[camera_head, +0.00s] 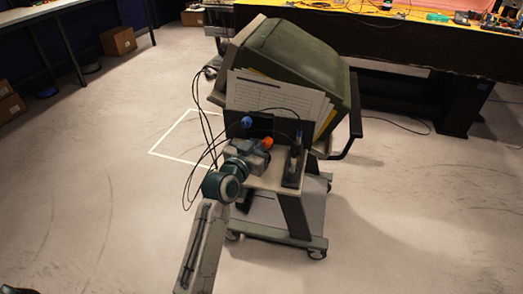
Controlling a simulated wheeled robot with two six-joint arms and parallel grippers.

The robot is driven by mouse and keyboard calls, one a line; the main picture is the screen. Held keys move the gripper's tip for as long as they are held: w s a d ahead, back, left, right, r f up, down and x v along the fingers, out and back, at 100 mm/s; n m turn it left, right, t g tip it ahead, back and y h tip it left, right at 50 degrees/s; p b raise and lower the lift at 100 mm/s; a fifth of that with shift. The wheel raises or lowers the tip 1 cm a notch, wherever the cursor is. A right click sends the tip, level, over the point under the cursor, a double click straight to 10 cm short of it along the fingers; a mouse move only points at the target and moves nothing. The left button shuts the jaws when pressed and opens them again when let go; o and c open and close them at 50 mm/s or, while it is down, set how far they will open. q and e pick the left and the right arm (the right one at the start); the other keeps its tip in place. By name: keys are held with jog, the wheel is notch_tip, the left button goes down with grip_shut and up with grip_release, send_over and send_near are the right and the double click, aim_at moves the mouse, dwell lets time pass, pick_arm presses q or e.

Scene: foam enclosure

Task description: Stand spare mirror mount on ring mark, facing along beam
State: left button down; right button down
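I cannot make out a spare mirror mount, a ring mark or a beam in the head view. One arm of mine, seemingly the left, reaches up from the bottom edge, left of centre. Its wrist end (246,160) overlaps the near side of a small wheeled cart (272,182). The fingertips cannot be picked out against the cart's clutter, so neither their opening nor any contact can be told. An orange knob-like thing (267,143) and a blue one (246,121) show close by. My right gripper is out of view.
The cart carries a large green-grey case (290,55), papers (270,93) and a dark upright tool (294,165); black cables hang at its left. A cluttered workbench (415,38) stands at the back right. Cardboard boxes (118,41) are at left. Floor is open left and right.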

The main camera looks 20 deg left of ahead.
pick_arm(q)
jog(key=shift+w+d, duration=0.1)
jog(key=shift+w, duration=0.15)
notch_tip(320, 180, down, 3)
jog(key=shift+r, duration=0.15)
jog(key=shift+f, duration=0.35)
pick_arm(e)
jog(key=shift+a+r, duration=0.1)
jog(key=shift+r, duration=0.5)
pick_arm(q)
jog(key=shift+b, duration=0.3)
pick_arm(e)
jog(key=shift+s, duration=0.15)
pick_arm(q)
jog(key=c, duration=1.3)
grip_release()
jog(key=shift+s+f, duration=0.1)
jog(key=shift+c, duration=0.2)
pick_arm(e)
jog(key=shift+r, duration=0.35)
